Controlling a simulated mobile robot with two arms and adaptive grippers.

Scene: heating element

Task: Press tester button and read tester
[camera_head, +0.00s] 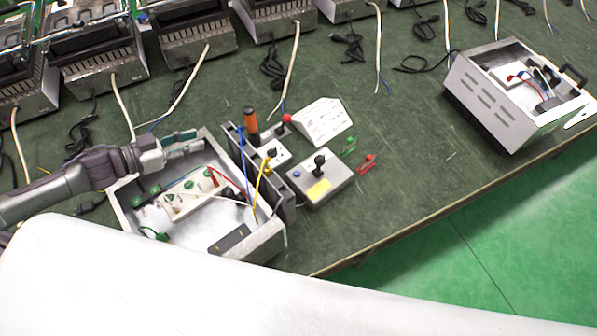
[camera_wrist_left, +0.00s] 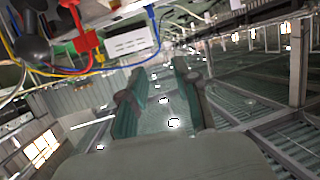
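A grey control box (camera_head: 322,186) with a blue button (camera_head: 296,173), a black knob (camera_head: 319,160) and a yellow label lies on the green table in the head view. I cannot tell for sure which unit is the tester. Behind it are a white slanted box (camera_head: 322,121) and a red knob (camera_head: 286,118). My left gripper (camera_head: 187,141) is above the back edge of an open metal case (camera_head: 273,238), left of the control box and apart from it. In the left wrist view its two green fingers (camera_wrist_left: 163,98) are spread with nothing between them. My right gripper does not show.
The open case holds a white terminal block (camera_head: 190,195) and coloured wires. An orange-handled tool (camera_head: 251,121) stands beside the case. Heater units line the back with loose cables. Another open case (camera_head: 500,100) stands at the right. The table between is mostly clear.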

